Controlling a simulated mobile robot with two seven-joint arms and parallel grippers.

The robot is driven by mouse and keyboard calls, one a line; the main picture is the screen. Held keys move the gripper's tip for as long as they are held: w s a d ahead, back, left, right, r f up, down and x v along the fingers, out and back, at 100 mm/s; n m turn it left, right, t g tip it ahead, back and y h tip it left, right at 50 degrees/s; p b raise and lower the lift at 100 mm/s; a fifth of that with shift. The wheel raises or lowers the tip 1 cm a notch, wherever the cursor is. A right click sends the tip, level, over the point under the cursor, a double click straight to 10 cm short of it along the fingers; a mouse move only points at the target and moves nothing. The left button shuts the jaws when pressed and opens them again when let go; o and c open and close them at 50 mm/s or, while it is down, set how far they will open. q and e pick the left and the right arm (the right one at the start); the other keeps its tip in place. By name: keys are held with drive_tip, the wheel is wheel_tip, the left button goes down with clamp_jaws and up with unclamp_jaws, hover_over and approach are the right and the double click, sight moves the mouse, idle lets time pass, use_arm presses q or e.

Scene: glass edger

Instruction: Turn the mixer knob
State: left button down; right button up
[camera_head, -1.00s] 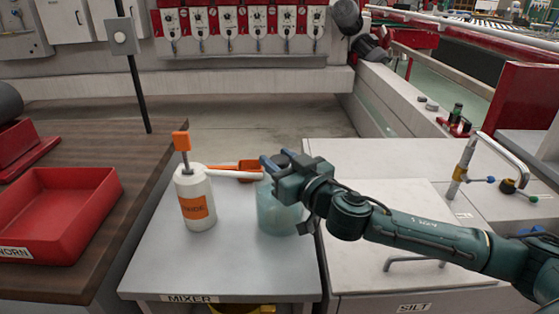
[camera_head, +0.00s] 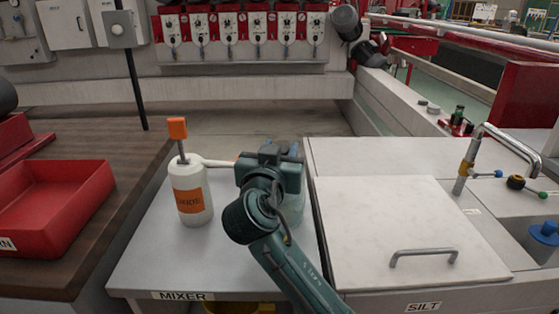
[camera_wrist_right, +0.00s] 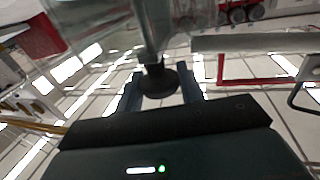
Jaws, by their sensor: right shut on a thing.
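The mixer stand (camera_head: 150,268) is a grey-topped table with a MIXER label on its front edge. A translucent teal vessel (camera_head: 296,210) stands on it, mostly hidden behind my right arm. My right gripper (camera_head: 280,150) is over the top of this vessel and hides what it holds there. In the right wrist view, a dark round knob (camera_wrist_right: 160,82) sits between the two fingers of the right gripper (camera_wrist_right: 164,76), below a clear glassy body. The right gripper is shut on this knob. My left gripper is not in view.
A white bottle (camera_head: 190,190) with an orange label and cap stands left of the vessel, its spout pointing right. A red tray (camera_head: 55,243) is on the wooden bench at left. The SILT cabinet (camera_head: 320,170) with a lid handle and a tap (camera_head: 470,160) are at right.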

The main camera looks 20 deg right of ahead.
drive_tip(key=m+g+h+b, duration=0.2)
drive_tip(key=m+h, duration=0.1)
drive_tip(key=shift+f+g+h+b, duration=0.15)
drive_tip(key=shift+g+h+b, duration=0.15)
drive_tip(key=shift+g+h, duration=0.1)
drive_tip(key=shift+m+g+h, duration=0.3)
drive_tip(key=shift+g, duration=0.1)
drive_tip(key=shift+m+g+h+b, duration=0.4)
drive_tip(key=shift+b, duration=0.1)
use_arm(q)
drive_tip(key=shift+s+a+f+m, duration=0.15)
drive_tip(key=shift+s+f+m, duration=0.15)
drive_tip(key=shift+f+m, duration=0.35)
use_arm(e)
drive_tip(key=shift+r+g, duration=0.25)
drive_tip(key=shift+g, duration=0.05)
drive_tip(key=o, duration=0.9)
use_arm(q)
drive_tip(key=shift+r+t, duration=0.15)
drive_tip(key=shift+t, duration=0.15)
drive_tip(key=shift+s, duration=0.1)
